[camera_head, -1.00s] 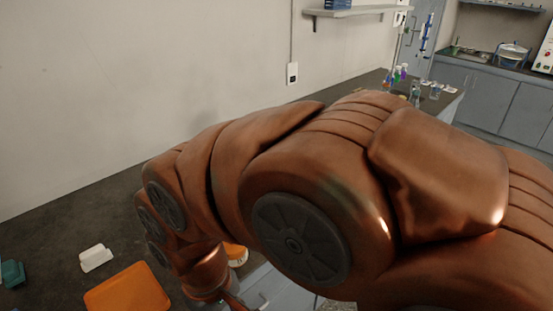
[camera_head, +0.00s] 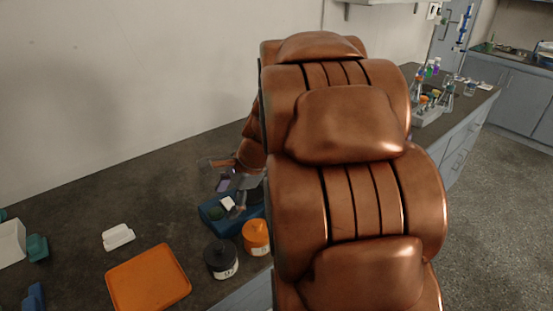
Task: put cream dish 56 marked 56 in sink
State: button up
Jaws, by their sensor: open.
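My gripper (camera_head: 235,187) is open, small and partly hidden behind my arm. It is above or at a blue tray (camera_head: 209,222) at the bench's front edge. A small whitish piece (camera_head: 228,203) shows at the tray, just under the gripper. I cannot tell whether the fingers touch it. A white, low-shaped object (camera_head: 117,236) lies on the dark bench to the left. No number 56 is readable on either, so I cannot tell which, if any, is the cream dish. No sink is clearly visible.
An orange tray (camera_head: 148,279), a black labelled jar (camera_head: 221,259) and an orange labelled jar (camera_head: 256,237) stand near the tray. Teal pieces (camera_head: 37,247) and a white box (camera_head: 11,243) are at far left. Glassware (camera_head: 446,95) stands right. The bench's back stretch is clear.

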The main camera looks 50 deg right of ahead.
jog(key=w+d+m+t, duration=0.1)
jog(key=d+m, duration=0.1)
jog(key=d, duration=0.2)
jog(key=w+d+m+t+h, duration=0.1)
jog(key=d+m, duration=0.2)
jog(key=d, duration=0.1)
jog(key=w+d+m+b, duration=0.1)
jog(key=d+m, duration=0.1)
jog(key=d, duration=0.3)
jog(key=shift+w+f+m+t, duration=0.1)
jog(key=shift+f+m+t, duration=0.2)
jog(key=shift+t, duration=0.1)
jog(key=s+d+m+t+h, duration=0.25)
jog(key=d+m, duration=0.55)
jog(key=d, duration=0.8)
jog(key=shift+g+h, duration=0.25)
jog(key=shift+h, duration=0.2)
jog(key=b+x, duration=0.1)
jog(key=x, duration=1.1)
jog(key=shift+w+d, duration=0.2)
grip_shut()
